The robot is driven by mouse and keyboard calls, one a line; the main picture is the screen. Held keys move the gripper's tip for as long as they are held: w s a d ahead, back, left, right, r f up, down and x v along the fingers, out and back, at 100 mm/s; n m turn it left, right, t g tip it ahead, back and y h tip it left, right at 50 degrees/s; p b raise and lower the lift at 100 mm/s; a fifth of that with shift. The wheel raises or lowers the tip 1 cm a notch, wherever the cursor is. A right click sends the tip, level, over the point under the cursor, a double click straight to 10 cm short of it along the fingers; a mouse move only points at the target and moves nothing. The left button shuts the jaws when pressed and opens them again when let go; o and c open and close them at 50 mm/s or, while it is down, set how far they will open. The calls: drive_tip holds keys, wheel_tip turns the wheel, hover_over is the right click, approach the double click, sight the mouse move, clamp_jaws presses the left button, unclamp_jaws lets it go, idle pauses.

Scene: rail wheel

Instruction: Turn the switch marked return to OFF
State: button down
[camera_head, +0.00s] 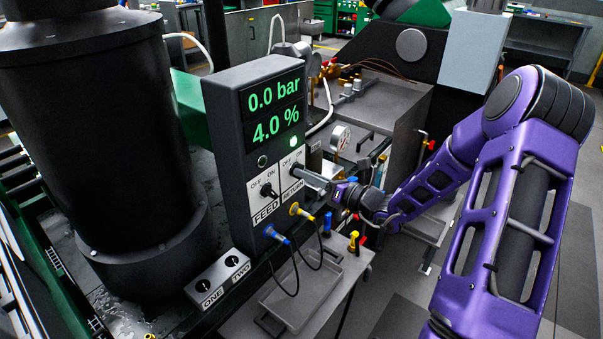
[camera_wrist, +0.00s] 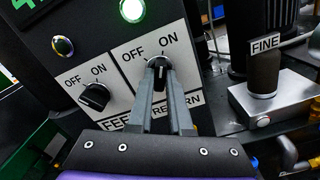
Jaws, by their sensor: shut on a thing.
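The return switch (camera_wrist: 157,64) is a small black knob on a white plate with OFF at upper left and ON at upper right. My gripper (camera_wrist: 160,72) is shut on this knob, with its two grey fingers on either side. The fingers partly hide the knob and the word RETURN below it, so I cannot tell exactly where the knob points. In the head view my gripper (camera_head: 306,177) reaches the dark control box (camera_head: 228,150) from the right, and the knob is largely hidden there.
A similar feed switch (camera_wrist: 94,97) sits close on the left. The display (camera_head: 273,109) reads 0.0 bar and 4.0 %. A green lamp (camera_wrist: 132,10) is lit above the return switch. Yellow (camera_head: 298,210) and blue (camera_head: 274,234) plugs with cables stick out below. A FINE knob (camera_wrist: 264,70) stands right.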

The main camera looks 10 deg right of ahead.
drive_tip(key=shift+n+b, duration=1.35)
drive_tip(key=shift+n, duration=0.75)
drive_tip(key=shift+f, duration=0.1)
drive_tip(key=n+b, duration=0.2)
drive_tip(key=n, duration=0.2)
drive_tip(key=shift+n, duration=0.3)
